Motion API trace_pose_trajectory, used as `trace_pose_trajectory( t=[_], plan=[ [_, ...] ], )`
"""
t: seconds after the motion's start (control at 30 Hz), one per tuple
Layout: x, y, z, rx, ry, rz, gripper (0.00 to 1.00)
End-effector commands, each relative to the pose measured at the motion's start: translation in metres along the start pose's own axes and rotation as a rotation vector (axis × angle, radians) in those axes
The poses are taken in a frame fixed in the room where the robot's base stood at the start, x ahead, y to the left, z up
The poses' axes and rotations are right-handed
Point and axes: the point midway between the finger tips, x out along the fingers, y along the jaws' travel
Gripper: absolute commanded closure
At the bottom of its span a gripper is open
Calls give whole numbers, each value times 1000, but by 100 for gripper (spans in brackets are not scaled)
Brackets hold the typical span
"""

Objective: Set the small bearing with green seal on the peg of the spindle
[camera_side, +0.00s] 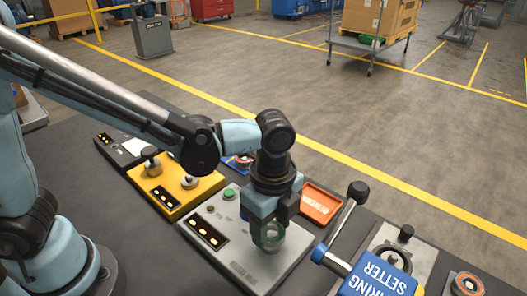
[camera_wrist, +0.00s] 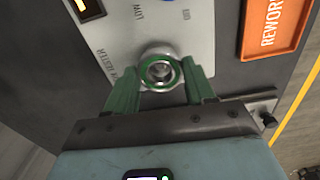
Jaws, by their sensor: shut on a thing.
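The small bearing (camera_wrist: 144,70), a silver ring with a green seal, shows between my green fingertips in the wrist view. My gripper (camera_wrist: 161,80) is shut on it. In the side view my gripper (camera_side: 268,238) points down low over a grey tester box (camera_side: 222,222), and its fingers largely cover the bearing. A silver round part shows at the bearing's centre and below it in the wrist view. I cannot tell whether this is the spindle's peg, or whether the bearing sits around it or above it.
An orange rework tray (camera_side: 320,204) lies just right of my gripper. A yellow box (camera_side: 175,190) with knobs stands left. A blue bearing setter (camera_side: 375,280) with a lever is at front right. A part with an orange ring (camera_side: 467,284) stands at far right.

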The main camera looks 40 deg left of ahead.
Motion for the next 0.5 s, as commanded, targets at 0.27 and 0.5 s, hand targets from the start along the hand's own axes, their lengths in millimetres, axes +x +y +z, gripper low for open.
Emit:
trace_pose_trajectory(
  t=[0.27, 0.5],
  plan=[
    [3, 0, 0, 0, 0, 0, 80],
    [8, 0, 0, 0, 0, 0, 80]
  ],
)
